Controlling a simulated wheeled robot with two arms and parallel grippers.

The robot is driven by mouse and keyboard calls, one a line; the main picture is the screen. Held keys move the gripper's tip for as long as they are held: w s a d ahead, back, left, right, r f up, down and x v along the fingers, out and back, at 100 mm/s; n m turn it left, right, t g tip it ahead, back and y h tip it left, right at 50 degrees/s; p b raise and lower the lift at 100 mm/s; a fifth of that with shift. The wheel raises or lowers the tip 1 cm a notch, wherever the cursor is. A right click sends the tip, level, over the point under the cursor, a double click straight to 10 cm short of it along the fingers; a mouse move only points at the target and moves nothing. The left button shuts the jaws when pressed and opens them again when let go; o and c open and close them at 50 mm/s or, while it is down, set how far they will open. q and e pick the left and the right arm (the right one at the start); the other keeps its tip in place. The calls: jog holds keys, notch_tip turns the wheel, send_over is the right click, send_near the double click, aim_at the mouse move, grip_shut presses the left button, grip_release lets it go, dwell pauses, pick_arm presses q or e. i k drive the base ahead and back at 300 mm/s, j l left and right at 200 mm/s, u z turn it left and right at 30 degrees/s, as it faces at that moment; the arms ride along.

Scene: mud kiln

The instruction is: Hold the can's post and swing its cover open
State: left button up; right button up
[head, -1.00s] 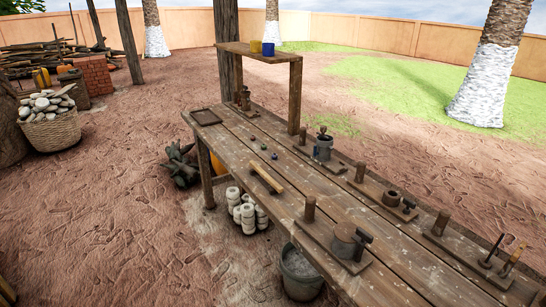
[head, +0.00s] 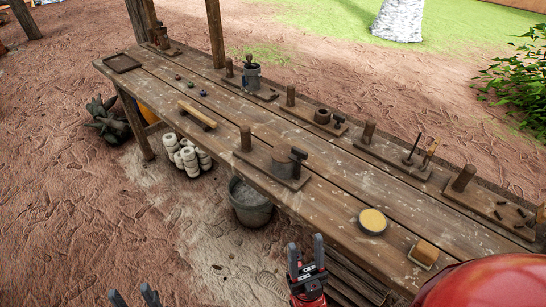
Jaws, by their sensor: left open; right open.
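Several wooden boards with upright posts stand on the long table. The nearest board (head: 262,158) bears a wooden post (head: 245,139) at its left and a squat brown can (head: 283,163) with a dark handle (head: 298,154) at its right. A grey can (head: 252,77) stands farther back beside another post (head: 229,68). I cannot tell for sure which can is meant; no cover is clearly seen swung open. My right gripper (head: 306,250) is open and empty, in front of the table's near edge. My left gripper (head: 133,296) is open at the bottom edge, mostly cut off, away from the table.
The wooden table (head: 340,190) also holds a hammer-like tool (head: 198,115), a yellow-topped round tin (head: 373,221), a sponge-like block (head: 424,254) and a tray (head: 122,63). A grey bucket (head: 250,202) and white jars (head: 187,157) stand by its near side.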

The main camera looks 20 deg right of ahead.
aim_at(282, 152)
jog(key=i+j, duration=0.55)
jog(key=j, duration=0.25)
jog(key=i+j, duration=0.3)
jog(key=i+j+z, duration=0.1)
jog(key=i+j, duration=0.15)
jog(key=j, duration=0.2)
jog(key=i+z, duration=0.1)
jog(key=z, duration=0.35)
jog(key=i+z, duration=0.1)
jog(key=z, duration=0.35)
jog(key=j+z, duration=0.1)
jog(key=z, duration=0.35)
jog(key=i+j+z, duration=0.1)
jog(key=z, duration=0.35)
jog(key=i+z, duration=0.1)
jog(key=i, duration=0.15)
